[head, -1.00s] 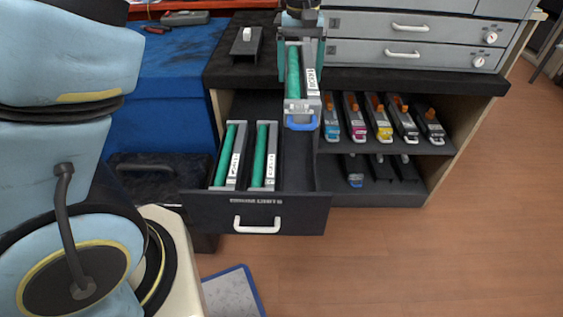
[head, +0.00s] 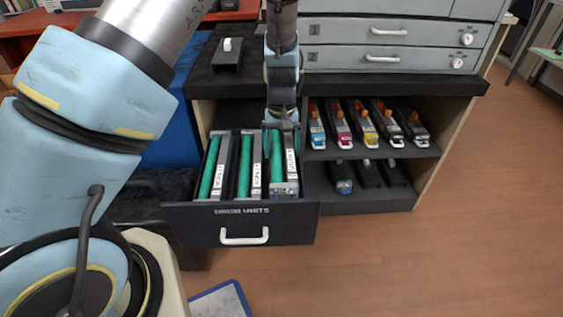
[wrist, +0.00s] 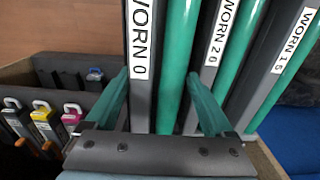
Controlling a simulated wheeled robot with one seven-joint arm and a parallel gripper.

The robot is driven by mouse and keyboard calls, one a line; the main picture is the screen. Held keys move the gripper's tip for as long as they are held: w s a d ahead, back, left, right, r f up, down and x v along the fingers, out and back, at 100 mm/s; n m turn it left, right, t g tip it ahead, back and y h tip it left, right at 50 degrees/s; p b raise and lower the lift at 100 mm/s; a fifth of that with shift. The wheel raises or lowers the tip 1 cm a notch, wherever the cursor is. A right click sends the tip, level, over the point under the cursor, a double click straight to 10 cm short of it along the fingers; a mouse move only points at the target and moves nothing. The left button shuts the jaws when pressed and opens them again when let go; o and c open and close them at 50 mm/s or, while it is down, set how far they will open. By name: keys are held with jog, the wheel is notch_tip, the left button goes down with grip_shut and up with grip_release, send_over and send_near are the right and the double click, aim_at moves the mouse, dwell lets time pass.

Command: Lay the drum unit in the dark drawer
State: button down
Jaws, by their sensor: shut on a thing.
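The dark drawer (head: 195,222) labelled "DRUM UNITS" is pulled out in the head view. My gripper (head: 282,125) points down over its right-hand lane, shut on a drum unit (head: 291,170) with a green roller and grey body. This held unit lies lengthwise within the drawer, parallel to two others. In the wrist view the held unit (wrist: 141,65), marked "WORN 0", sits between my fingers (wrist: 160,105). The left drum unit (head: 211,165) and middle drum unit (head: 245,165) rest in the drawer. I cannot tell whether the held unit touches the drawer floor.
A shelf right of the drawer holds toner cartridges with coloured ends (head: 368,125) and several dark ones below (head: 370,172). Wood floor is open at right.

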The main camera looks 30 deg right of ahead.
aim_at(282, 147)
jog(key=shift+f, duration=2.15)
jog(key=shift+f+b, duration=0.1)
jog(key=shift+b, duration=0.2)
grip_release()
notch_tip(282, 147, up, 12)
jog(key=shift+r+p, duration=0.1)
jog(key=shift+p, duration=0.7)
